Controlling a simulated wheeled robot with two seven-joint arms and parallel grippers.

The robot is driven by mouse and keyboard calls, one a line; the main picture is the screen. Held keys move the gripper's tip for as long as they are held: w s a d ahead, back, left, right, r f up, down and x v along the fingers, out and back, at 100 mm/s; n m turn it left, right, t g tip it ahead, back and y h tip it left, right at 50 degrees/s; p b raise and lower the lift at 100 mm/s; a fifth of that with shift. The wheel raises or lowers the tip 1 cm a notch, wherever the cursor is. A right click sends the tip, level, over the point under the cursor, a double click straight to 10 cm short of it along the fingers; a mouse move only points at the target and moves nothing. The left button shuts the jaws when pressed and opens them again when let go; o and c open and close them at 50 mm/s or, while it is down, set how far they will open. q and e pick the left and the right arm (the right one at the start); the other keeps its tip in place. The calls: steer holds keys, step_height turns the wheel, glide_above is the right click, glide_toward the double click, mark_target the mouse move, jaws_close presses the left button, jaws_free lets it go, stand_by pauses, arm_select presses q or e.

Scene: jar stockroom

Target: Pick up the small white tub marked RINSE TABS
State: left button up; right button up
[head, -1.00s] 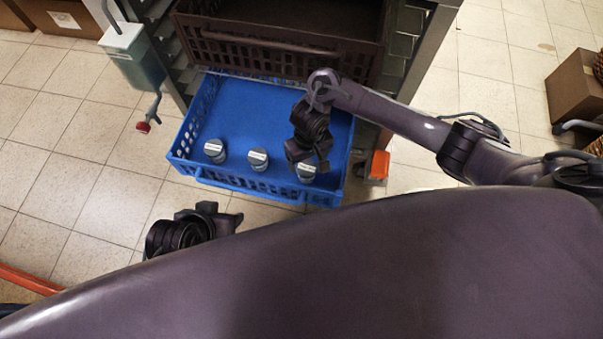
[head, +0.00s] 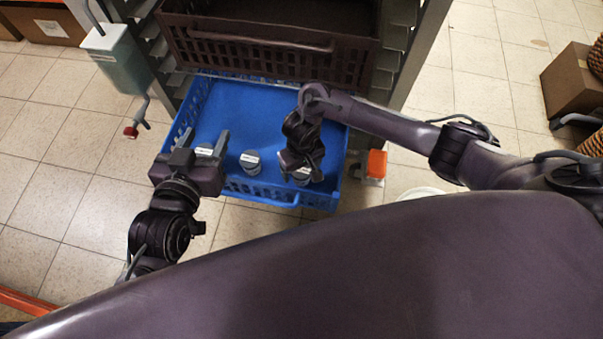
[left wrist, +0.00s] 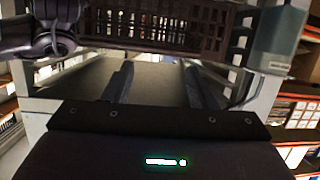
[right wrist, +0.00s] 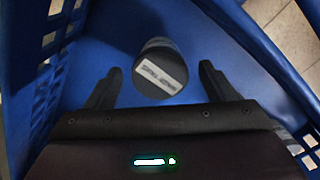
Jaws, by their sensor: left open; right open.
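Three small grey jars with white-labelled lids stand in a row in the blue crate: a left one (head: 204,151), a middle one (head: 250,162) and a right one (head: 303,177). Their labels are too blurred to read, so I cannot tell which is RINSE TABS. My right gripper (head: 303,172) is open, pointing down over the right jar. In the right wrist view this jar (right wrist: 160,72) lies between and just beyond the open fingertips. My left gripper (head: 205,140) is open at the crate's front left, its fingers about the left jar in the head view; contact is unclear.
The blue crate (head: 262,192) has slotted walls. A brown crate (head: 262,52) sits above its back in a metal rack. A pale green box (head: 118,62) hangs at the rack's left. A white round rim (head: 422,192) shows partly behind my body. Cardboard boxes (head: 572,82) stand right.

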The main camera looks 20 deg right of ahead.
steer(key=shift+f+b, duration=0.45)
steer(key=shift+f, duration=0.4)
steer(key=c, duration=1.2)
arm_select(q)
step_height(320, 180, up, 9)
steer(key=w+t+h, duration=0.1)
steer(key=t, duration=0.3)
steer(key=shift+w+h, duration=0.35)
steer(key=shift+h, duration=0.05)
steer(key=shift+f, duration=0.15)
